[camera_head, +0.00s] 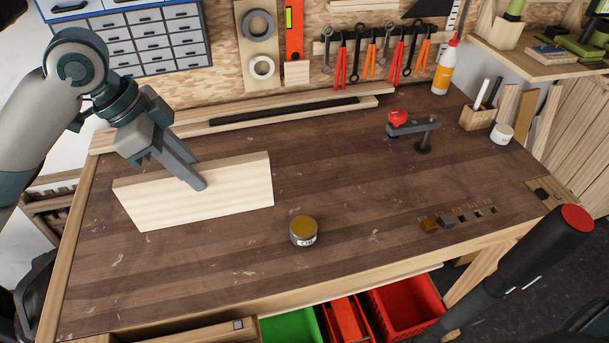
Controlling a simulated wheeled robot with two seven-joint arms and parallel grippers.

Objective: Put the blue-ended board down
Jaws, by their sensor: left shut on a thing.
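A pale wooden board (236,191) stands on its long edge over the left part of the workbench (340,200). No blue end shows on the faces in view. My left gripper (198,182) comes down from the upper left and is shut on the board near the middle of its top edge. One finger lies across the near face; the other is hidden behind the board. I cannot tell whether the board's lower edge touches the bench.
A small round tin (303,231) stands right of the board. A clamp with a red knob (397,118) is at the back right. A glue bottle (446,68) and a wooden pen holder (477,117) stand farther right. The middle of the bench is clear.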

